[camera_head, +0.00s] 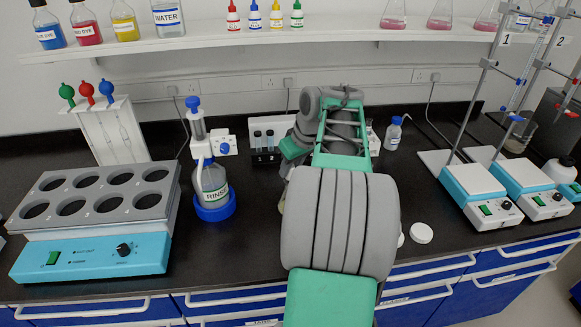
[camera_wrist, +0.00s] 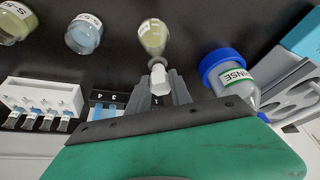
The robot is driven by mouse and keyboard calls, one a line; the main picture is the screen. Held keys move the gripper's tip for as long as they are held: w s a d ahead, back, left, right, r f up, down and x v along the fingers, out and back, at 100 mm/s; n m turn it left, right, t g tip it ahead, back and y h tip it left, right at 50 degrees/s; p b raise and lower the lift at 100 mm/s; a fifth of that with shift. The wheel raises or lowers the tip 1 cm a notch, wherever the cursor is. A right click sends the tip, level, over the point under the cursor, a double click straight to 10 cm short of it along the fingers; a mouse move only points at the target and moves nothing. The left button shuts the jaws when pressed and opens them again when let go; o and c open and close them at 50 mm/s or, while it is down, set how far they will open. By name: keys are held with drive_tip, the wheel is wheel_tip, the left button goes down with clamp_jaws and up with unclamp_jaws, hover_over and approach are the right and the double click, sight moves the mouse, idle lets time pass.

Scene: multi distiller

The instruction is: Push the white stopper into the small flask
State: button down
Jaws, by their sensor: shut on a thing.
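In the wrist view, the white stopper (camera_wrist: 159,81) is between the fingertips of my gripper (camera_wrist: 160,90), which is shut on it. The small flask (camera_wrist: 152,40) has a rounded body with pale yellow-green contents. Its neck lines up with the stopper, and the stopper's end meets or nearly meets its mouth. I cannot tell how far in it sits. In the head view my arm hides the gripper, the stopper and most or all of the flask.
The RINSE bottle (camera_head: 212,183) stands left of my arm, with a heating block (camera_head: 95,215) farther left. A white lid (camera_head: 421,233) lies to the right, before the hotplate stirrers (camera_head: 480,195). In the wrist view, labelled containers (camera_wrist: 84,36) stand near the flask.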

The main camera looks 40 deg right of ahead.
drive_tip(key=shift+f+b, duration=0.8)
drive_tip(key=shift+f, duration=0.25)
drive_tip(key=c, duration=1.1)
unclamp_jaws()
drive_tip(key=v, duration=0.7)
drive_tip(key=shift+s+r+p, duration=0.15)
drive_tip(key=shift+r+p, duration=0.25)
